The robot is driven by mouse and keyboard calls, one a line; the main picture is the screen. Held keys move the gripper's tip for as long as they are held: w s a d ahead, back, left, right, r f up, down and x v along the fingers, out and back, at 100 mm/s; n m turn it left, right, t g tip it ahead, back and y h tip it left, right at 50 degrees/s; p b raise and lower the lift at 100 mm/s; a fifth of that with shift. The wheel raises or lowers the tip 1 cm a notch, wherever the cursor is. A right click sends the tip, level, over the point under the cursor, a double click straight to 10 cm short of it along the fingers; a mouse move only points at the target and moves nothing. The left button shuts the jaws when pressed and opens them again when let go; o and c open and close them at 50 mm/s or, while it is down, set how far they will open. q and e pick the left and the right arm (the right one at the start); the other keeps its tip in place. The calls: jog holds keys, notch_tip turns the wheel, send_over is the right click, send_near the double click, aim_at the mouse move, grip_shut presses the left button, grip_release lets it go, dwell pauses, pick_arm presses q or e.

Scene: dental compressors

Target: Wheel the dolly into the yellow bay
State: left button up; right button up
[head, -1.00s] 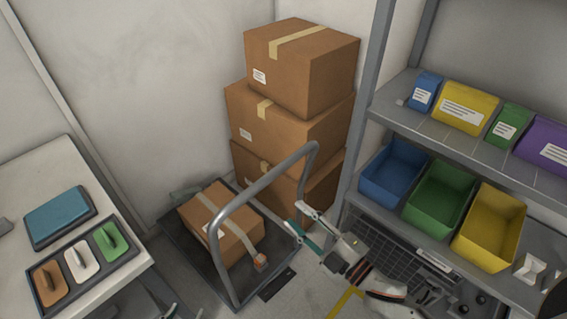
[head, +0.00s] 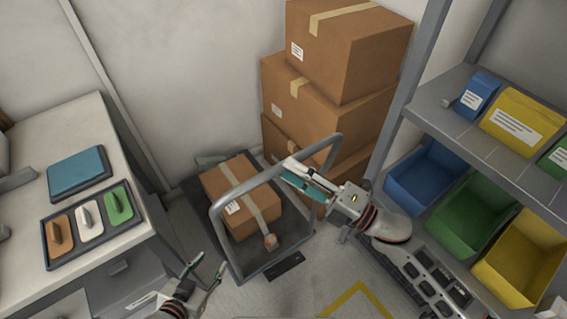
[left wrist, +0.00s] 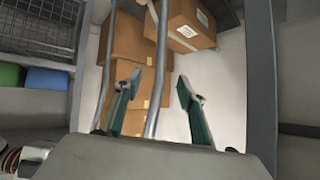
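The dolly (head: 292,254) is a dark flat platform with a grey tubular handle (head: 252,184), standing on the floor at centre. A taped cardboard box (head: 227,181) rides on it under a strap. Yellow floor lines (head: 352,291) of the bay show to the dolly's front right, partly cut off. My left gripper (head: 207,268) is open and empty, in front of the handle's left upright. In the left wrist view its teal fingers (left wrist: 158,92) are spread, with a handle tube (left wrist: 154,65) seen between them. My right gripper (head: 292,174) overlaps the handle's right part; its grasp is unclear.
Stacked cardboard boxes (head: 327,97) stand behind the dolly at right. A shelf with blue (head: 424,178), green and yellow bins is at right. A white table (head: 40,123) with a tray of coloured handles is at left. Open floor lies in front of the dolly.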

jog(key=shift+x, duration=1.65)
grip_shut()
